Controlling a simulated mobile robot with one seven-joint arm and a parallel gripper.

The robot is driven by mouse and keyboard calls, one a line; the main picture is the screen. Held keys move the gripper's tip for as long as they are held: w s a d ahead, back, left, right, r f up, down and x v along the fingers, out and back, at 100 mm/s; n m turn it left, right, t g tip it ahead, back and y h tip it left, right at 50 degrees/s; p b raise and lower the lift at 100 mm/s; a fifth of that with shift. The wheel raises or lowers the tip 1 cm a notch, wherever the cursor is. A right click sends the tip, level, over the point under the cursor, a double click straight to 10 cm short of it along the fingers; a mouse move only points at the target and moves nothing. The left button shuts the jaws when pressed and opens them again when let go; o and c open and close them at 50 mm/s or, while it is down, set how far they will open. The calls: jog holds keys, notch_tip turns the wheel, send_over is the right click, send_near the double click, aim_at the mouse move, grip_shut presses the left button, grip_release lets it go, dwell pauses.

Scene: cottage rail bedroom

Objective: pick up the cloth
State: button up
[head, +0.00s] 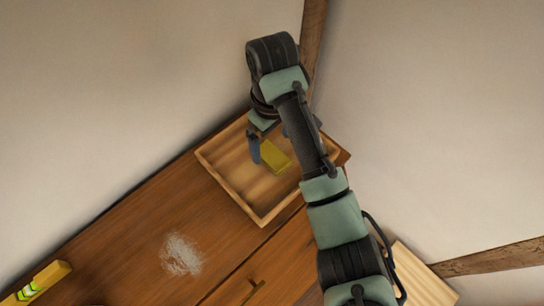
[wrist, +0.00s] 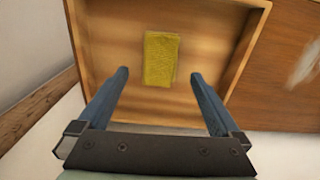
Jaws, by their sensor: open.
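The cloth (head: 274,155) is a small yellow folded rectangle lying in a shallow wooden tray (head: 262,217). In the wrist view the cloth (wrist: 160,59) lies flat on the tray floor, beyond my fingertips and roughly midway between them. My gripper (head: 270,150) is over the tray, open and empty, with its two blue fingers apart. It also shows in the wrist view (wrist: 159,75). The arm hides part of the tray's right side in the head view.
The tray stands on a wooden dresser (head: 128,243) against the wall. A whitish smudge (head: 181,255) marks the dresser top. A yellow object with green markings (head: 38,282) lies at the lower left. A wooden beam (head: 315,45) runs up the wall corner.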

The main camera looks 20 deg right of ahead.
aim_at(272, 153)
jog(key=shift+s+f+p, duration=0.1)
jog(key=shift+f+p, duration=0.3)
jog(key=shift+p, duration=0.05)
notch_tip(272, 153, down, 4)
jog(key=shift+f+p, duration=0.1)
jog(key=shift+p, duration=0.5)
jog(key=c, duration=1.4)
notch_tip(272, 153, up, 9)
jog(key=shift+r, duration=0.1)
jog(key=shift+r+p, duration=0.4)
jog(key=shift+r, duration=0.15)
